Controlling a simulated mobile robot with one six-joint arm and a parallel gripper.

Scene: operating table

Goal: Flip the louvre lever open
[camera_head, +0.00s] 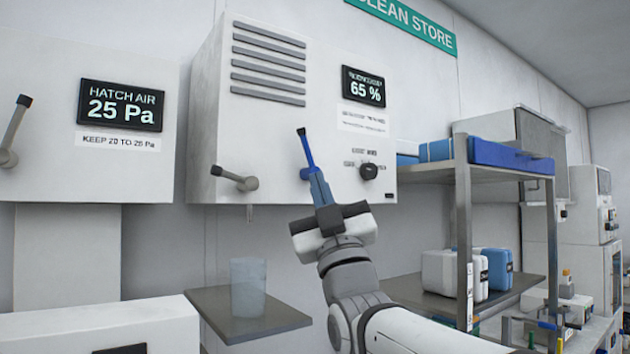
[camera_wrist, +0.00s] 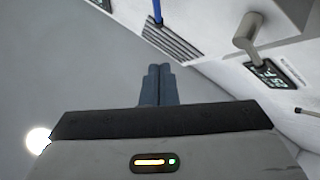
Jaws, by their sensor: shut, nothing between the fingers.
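A white wall cabinet (camera_head: 285,120) has louvre slats (camera_head: 268,62) and two levers; no readable label tells which is the louvre lever. The blue lever (camera_head: 305,146) has a black tip and stands nearly upright, leaning slightly left. In the wrist view the blue lever (camera_wrist: 157,9) shows at the top, its tip by the slats (camera_wrist: 175,42). The grey lever (camera_head: 231,177) points left with a dark tip. My gripper (camera_head: 319,187) is shut and empty, in front of the cabinet's lower edge, just below the blue lever; contact is unclear. Its fingers (camera_wrist: 160,70) show together.
A dark knob (camera_head: 369,171) sits right of the blue lever. A small shelf (camera_head: 215,305) with a clear cup (camera_head: 248,285) is below. The hatch lever (camera_head: 14,130) is far left. A metal rack (camera_head: 463,220) with blue and white containers stands at the right.

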